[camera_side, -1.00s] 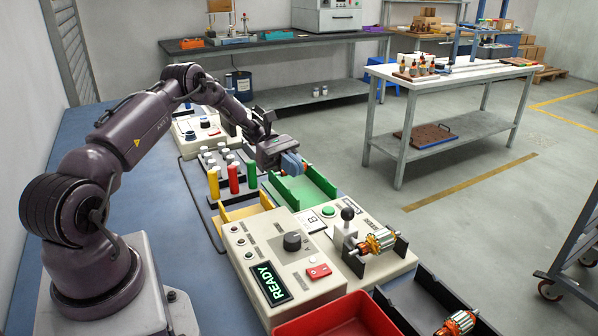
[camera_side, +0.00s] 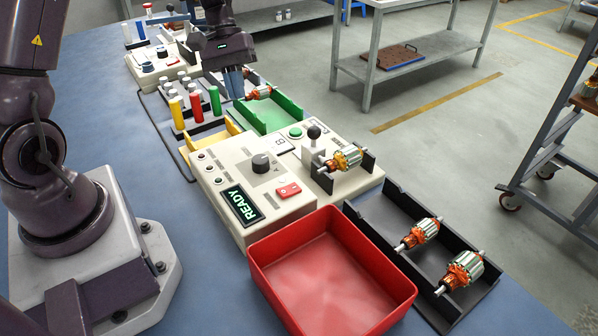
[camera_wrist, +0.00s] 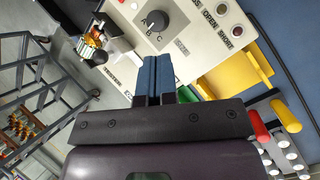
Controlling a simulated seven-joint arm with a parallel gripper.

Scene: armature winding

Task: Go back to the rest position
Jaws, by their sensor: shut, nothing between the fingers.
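My gripper (camera_side: 236,90) is shut and empty, its blue fingers pointing down. In the side view it is at the far end of the green tray (camera_side: 288,120), in front of or over it; the height gap is hard to tell. An armature (camera_side: 258,93) with copper windings lies in that tray beside the fingers. In the wrist view my closed fingers (camera_wrist: 153,62) point toward the tester's dial (camera_wrist: 155,20), with nothing between them. The tester (camera_side: 225,180) shows READY. Another armature (camera_side: 345,158) rests across its cradle.
A black tray (camera_side: 395,205) holds two armatures (camera_side: 423,233). An empty red bin (camera_side: 330,275) stands at the front. A yellow tray (camera_side: 215,138) and red, yellow and green posts (camera_side: 196,103) stand left of the green tray. Blue bench is bare between my base and the tester.

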